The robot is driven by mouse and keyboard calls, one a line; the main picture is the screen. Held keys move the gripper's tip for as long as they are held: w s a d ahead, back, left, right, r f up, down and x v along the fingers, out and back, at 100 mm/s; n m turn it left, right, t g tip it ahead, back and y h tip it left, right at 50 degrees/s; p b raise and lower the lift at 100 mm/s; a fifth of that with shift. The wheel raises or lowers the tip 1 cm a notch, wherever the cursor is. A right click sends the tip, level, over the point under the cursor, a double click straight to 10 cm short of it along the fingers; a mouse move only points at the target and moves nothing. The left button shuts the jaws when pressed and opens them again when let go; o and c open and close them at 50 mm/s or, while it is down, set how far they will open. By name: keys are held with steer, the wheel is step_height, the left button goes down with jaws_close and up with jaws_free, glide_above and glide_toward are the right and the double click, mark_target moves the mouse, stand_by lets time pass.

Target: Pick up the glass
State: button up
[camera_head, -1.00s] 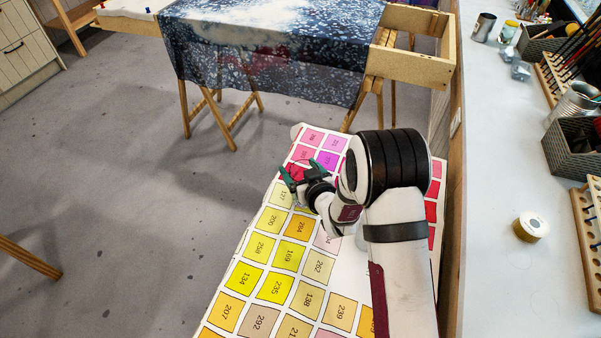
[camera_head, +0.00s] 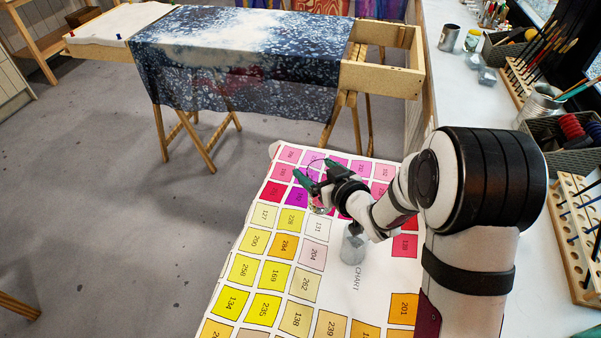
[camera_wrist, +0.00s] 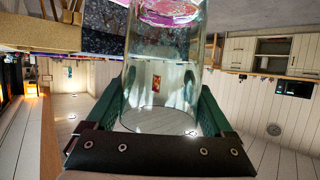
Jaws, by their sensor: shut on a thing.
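The glass (camera_wrist: 160,85) is clear and fills the middle of the wrist view, between the green fingers of my gripper (camera_wrist: 160,112). The fingers press on its two sides. In the head view the glass (camera_head: 317,208) is a faint clear outline at my gripper (camera_head: 312,180), over the pink and magenta squares of the colour chart. Its lower end shows pink tints in the wrist view. I cannot tell whether it touches the chart or is just above it.
The colour chart (camera_head: 316,228) covers the table under my arm. A greyish clear jar (camera_head: 353,248) stands on it, close below my wrist. A long counter (camera_head: 455,100) with pots and brushes runs along the right. A trestle table with dark blue cloth (camera_head: 240,75) stands behind.

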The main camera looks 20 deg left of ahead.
mark_target(327, 165)
steer(key=shift+d+r, duration=0.4)
steer(key=shift+d, duration=0.25)
steer(key=shift+d+r, duration=0.4)
steer(key=shift+d, duration=0.25)
steer(key=shift+d, duration=0.1)
stand_by(1.3)
